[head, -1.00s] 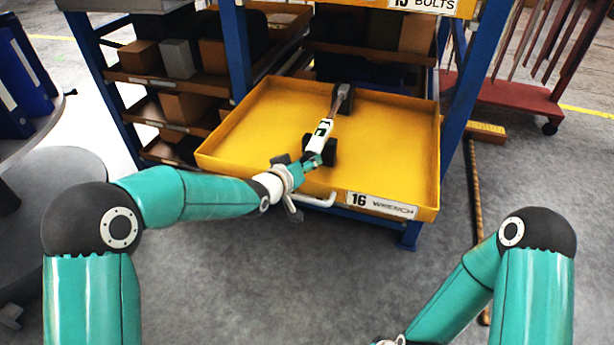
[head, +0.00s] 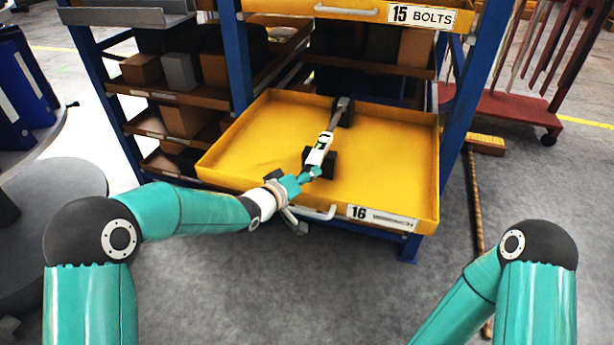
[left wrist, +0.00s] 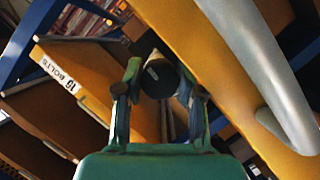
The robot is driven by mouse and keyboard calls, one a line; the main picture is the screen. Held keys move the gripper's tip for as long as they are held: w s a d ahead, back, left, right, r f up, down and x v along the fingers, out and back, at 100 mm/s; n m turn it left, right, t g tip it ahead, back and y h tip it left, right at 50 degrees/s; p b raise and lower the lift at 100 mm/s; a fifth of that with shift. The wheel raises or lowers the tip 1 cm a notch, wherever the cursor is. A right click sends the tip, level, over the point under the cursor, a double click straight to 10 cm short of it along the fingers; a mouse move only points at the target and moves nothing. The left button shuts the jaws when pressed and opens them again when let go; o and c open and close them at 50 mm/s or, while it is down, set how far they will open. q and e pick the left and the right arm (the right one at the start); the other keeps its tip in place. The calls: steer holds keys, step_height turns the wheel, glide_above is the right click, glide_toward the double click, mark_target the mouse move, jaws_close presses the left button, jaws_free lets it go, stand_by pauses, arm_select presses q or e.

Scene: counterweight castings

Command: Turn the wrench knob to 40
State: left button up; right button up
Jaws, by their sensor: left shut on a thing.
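The wrench (head: 319,150) lies lengthwise in the open yellow drawer marked 16 (head: 262,122). It has a white body with a green mark and a grey shaft (head: 337,115) pointing to the back, and rests on two black supports. My left gripper (head: 311,174) reaches over the drawer's front edge and is shut on the wrench's near end. In the left wrist view its fingers (left wrist: 160,94) stand on both sides of a dark round knob (left wrist: 160,76). The scale reading is too small to tell. My right gripper is out of view; only its arm shows at lower right.
The drawer's white handle (head: 315,213) is just below my left wrist; it looms large in the left wrist view (left wrist: 262,70). The drawer marked 15 BOLTS (head: 420,17) is above. The floor in front is clear.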

arm_select(q)
steer(key=o, duration=0.9)
steer(key=shift+a, duration=0.1)
steer(key=v, duration=1.2)
steer(key=shift+f, duration=0.1)
steer(key=shift+w, duration=0.1)
